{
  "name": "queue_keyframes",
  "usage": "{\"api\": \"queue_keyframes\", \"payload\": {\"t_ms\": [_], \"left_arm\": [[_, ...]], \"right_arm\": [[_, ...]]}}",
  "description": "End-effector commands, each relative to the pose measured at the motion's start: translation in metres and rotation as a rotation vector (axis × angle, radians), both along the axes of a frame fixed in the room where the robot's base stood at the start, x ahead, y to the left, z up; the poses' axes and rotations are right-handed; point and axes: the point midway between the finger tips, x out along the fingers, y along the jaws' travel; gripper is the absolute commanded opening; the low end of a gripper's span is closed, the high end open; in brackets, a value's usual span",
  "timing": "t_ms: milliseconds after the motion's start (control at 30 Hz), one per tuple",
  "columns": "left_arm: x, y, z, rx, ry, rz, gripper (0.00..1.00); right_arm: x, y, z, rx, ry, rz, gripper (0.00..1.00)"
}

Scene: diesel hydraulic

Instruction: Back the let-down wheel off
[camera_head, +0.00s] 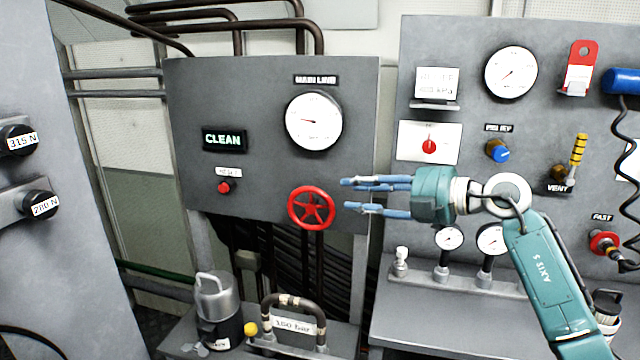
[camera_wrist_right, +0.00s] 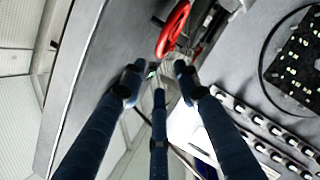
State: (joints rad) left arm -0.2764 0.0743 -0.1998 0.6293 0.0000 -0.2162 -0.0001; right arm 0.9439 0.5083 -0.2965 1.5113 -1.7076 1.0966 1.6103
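A red spoked handwheel (camera_head: 311,208) is mounted low on the grey panel under the main line gauge. It is the only large wheel in view, and no label naming it can be read. It also shows as a red rim at the top of the right wrist view (camera_wrist_right: 173,28), seen nearly edge-on. My right gripper (camera_head: 346,195) comes in from the right with blue fingers pointing left at the wheel. Its fingers are apart and empty, and the tips appear just right of the rim, not around it. My left gripper is not in view.
The main line gauge (camera_head: 314,121), a lit CLEAN sign (camera_head: 223,139) and a red button (camera_head: 226,187) share the wheel's panel. A silver-topped canister (camera_head: 215,297) and a curved pipe handle (camera_head: 292,303) stand below. The right panel (camera_head: 450,40) carries gauges, knobs and a yellow-banded lever (camera_head: 579,150).

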Motion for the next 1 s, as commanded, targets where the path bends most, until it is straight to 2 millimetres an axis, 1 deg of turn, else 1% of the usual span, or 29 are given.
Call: {"api": "queue_keyframes", "payload": {"t_ms": [33,100,200,267,367,467,500,600,667,767,933,1000], "left_arm": [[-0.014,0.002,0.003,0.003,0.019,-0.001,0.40],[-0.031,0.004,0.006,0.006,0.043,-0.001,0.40],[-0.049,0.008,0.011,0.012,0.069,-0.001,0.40],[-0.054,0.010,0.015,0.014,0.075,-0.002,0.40],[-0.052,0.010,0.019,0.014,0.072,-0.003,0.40],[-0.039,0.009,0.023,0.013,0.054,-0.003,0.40],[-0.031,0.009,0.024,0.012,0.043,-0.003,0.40],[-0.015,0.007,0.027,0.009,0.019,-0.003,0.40],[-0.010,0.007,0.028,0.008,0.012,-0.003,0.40],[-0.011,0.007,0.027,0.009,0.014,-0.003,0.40],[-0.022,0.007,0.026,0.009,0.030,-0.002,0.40],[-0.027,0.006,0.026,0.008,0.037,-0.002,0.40]], "right_arm": [[0.004,0.008,0.000,0.003,0.003,0.004,0.32],[0.011,0.018,-0.002,0.002,0.003,0.004,0.32],[0.023,0.034,-0.006,0.006,0.002,0.004,0.32],[0.030,0.043,-0.009,0.006,0.003,0.004,0.32],[0.040,0.056,-0.013,0.005,0.004,0.004,0.32],[0.049,0.066,-0.016,0.004,0.002,0.003,0.32],[0.051,0.069,-0.017,0.004,0.001,0.002,0.32],[0.056,0.074,-0.019,0.004,0.000,0.001,0.32],[0.057,0.076,-0.020,0.003,0.000,0.002,0.32],[0.058,0.077,-0.021,0.003,0.000,0.002,0.32],[0.057,0.077,-0.021,0.003,0.000,0.002,0.32],[0.057,0.077,-0.021,0.003,0.000,0.002,0.18]]}}
